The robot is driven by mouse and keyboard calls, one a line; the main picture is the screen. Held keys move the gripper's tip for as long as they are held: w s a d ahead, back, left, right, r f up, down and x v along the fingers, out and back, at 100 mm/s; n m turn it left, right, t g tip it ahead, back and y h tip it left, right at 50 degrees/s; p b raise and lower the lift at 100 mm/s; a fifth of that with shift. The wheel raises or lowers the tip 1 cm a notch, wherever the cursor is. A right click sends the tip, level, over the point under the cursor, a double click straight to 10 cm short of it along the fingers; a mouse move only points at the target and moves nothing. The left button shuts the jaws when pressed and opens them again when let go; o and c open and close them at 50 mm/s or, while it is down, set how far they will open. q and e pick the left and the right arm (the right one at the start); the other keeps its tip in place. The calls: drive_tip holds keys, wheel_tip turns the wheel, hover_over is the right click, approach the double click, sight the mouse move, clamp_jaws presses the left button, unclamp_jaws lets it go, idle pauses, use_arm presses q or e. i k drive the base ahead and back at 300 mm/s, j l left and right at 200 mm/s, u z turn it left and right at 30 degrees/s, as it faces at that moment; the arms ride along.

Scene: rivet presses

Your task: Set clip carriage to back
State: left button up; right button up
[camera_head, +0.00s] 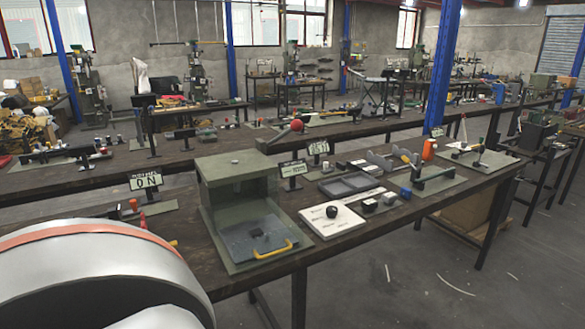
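I cannot tell for certain which part is the clip carriage. A green box-shaped fixture (237,176) stands on the near bench, its front open. A dark plate (255,236) lies on its base at the front, with a yellow handle (273,249) at the near edge. Further right, a green base plate (430,182) carries a blue part (405,193) and a dark bar. A large white and orange part of my own arm fills the lower left. Neither gripper shows.
An "ON" sign (146,182) stands left of the green fixture, and two more small signs stand behind it. A grey tray (348,184) and an orange cup-like object (429,149) are on the same bench. More benches with tools run behind. The floor at lower right is clear.

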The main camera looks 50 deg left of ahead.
sight(325, 165)
drive_tip(key=u, duration=1.4)
drive_tip(key=i+l, duration=0.15)
drive_tip(key=l, duration=0.25)
drive_tip(key=i+l, duration=0.15)
drive_tip(key=l, duration=0.3)
drive_tip(key=i+l, duration=0.1)
drive_tip(key=l, duration=0.3)
drive_tip(key=i+l, duration=0.15)
drive_tip(key=l, duration=0.3)
drive_tip(key=i+l, duration=0.15)
drive_tip(key=l, duration=0.25)
drive_tip(key=i+l, duration=0.15)
drive_tip(key=l, duration=0.25)
drive_tip(key=i+l+z, duration=0.1)
drive_tip(key=l, duration=0.35)
drive_tip(key=i+l, duration=0.15)
drive_tip(key=l, duration=0.25)
